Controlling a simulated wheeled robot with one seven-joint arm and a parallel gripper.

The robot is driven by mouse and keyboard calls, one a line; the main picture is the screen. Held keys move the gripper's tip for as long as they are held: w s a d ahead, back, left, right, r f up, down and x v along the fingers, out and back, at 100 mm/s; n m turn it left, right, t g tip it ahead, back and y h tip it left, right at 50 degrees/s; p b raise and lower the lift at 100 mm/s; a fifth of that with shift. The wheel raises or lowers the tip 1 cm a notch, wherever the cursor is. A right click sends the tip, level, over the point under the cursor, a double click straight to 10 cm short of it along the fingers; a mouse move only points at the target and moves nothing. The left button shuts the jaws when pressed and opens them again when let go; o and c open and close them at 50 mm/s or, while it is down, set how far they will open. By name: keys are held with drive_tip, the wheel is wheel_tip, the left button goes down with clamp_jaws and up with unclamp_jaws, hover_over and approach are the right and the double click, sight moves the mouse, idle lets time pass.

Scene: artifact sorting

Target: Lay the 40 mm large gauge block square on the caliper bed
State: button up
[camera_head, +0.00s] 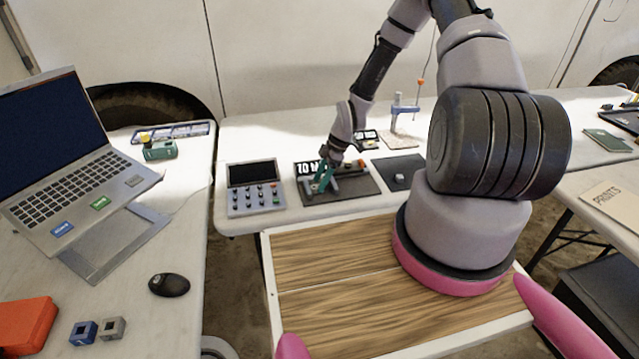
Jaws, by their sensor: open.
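A dark device with a white "10" marking, which looks like the caliper bed (345,200), lies on the middle table in the head view. My gripper (321,185) reaches down over its left part, with teal fingers open. Small grey pieces show on the bed beside the fingers; I cannot tell whether one is the 40 mm gauge block or part of the caliper. What lies between the fingers is too small to make out. No size marking on any block can be read.
A keypad box (255,188) stands left of the bed and a dark pad (398,173) right of it. On the left table are a laptop (75,165), a mouse (169,285) and two small blocks (112,328).

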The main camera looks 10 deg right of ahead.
drive_tip(key=s+d+r+m+t+h, duration=0.1)
drive_tip(key=s+d+r+m, duration=0.15)
drive_tip(key=r, duration=0.95)
drive_tip(key=s+d+r+m+t+h, duration=0.1)
drive_tip(key=d+r+m+h, duration=0.2)
drive_tip(key=r, duration=0.9)
drive_tip(key=s+d+r+m+t, duration=0.1)
drive_tip(key=s+d+r+m, duration=0.3)
drive_tip(key=r, duration=0.8)
drive_tip(key=s+a+r+m+t, duration=0.2)
drive_tip(key=s+r+m, duration=0.4)
drive_tip(key=s+r, duration=0.1)
drive_tip(key=s+a+r+m+t+y, duration=0.1)
drive_tip(key=s+a+r+m+t, duration=0.1)
drive_tip(key=s+r+m, duration=0.4)
wheel_tip(320, 180, up, 4)
drive_tip(key=shift+s+m+y, duration=0.3)
drive_tip(key=shift+s+m, duration=0.05)
drive_tip(key=shift+s, duration=0.65)
